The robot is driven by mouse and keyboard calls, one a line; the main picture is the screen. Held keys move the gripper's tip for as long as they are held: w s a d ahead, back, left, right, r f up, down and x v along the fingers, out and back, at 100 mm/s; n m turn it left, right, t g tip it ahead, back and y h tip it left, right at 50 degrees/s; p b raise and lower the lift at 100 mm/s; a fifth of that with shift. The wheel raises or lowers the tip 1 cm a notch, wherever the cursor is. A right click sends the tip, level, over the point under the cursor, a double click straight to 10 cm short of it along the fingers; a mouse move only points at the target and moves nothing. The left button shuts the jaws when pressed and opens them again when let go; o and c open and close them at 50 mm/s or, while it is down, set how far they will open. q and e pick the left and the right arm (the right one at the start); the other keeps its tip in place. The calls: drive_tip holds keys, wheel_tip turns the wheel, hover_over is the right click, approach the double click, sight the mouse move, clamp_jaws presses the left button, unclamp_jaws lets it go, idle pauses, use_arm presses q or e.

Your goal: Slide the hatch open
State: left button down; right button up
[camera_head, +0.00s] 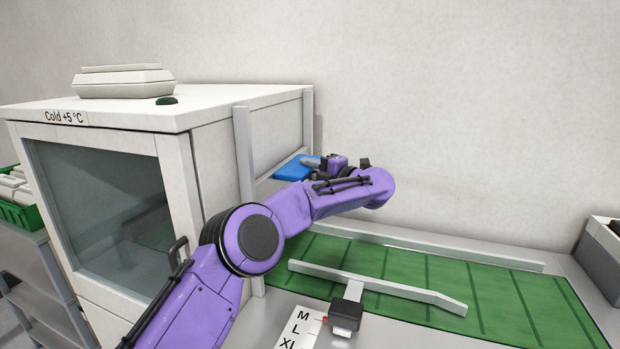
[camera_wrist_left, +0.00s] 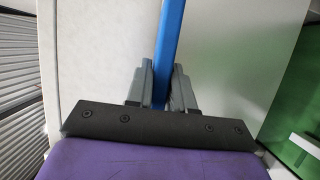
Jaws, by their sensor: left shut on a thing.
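The hatch (camera_head: 277,137) is a pale panel between two upright grey rails on the right side of the white cold cabinet (camera_head: 215,165). A blue lip (camera_head: 291,169) sticks out low on it. My left gripper (camera_head: 313,163) reaches this lip from the right. In the left wrist view, the gripper's two grey fingers (camera_wrist_left: 167,88) are shut on the blue lip (camera_wrist_left: 169,45), one on each side. My left arm hides the area below the lip, so I cannot tell how far the hatch is open. My right gripper is not in view.
A green belt (camera_head: 405,270) with a pale guide bar (camera_head: 380,285) lies right of the cabinet. A size scale (camera_head: 302,325) is at the front. A grey bin (camera_head: 602,250) stands far right.

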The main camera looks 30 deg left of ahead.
use_arm(q)
wheel_tip(320, 180, up, 12)
drive_tip(key=p, duration=0.6)
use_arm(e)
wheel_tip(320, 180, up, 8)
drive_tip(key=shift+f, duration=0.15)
use_arm(q)
drive_tip(key=c, duration=1.1)
unclamp_jaws()
drive_tip(key=d+b, duration=0.1)
drive_tip(key=d, duration=0.2)
drive_tip(key=s+d, duration=0.1)
drive_tip(key=d, duration=0.3)
drive_tip(key=d+b, duration=0.1)
drive_tip(key=d, duration=0.2)
drive_tip(key=shift+s+d+b, duration=0.2)
drive_tip(key=shift+s+b, duration=0.1)
drive_tip(key=shift+s, duration=0.1)
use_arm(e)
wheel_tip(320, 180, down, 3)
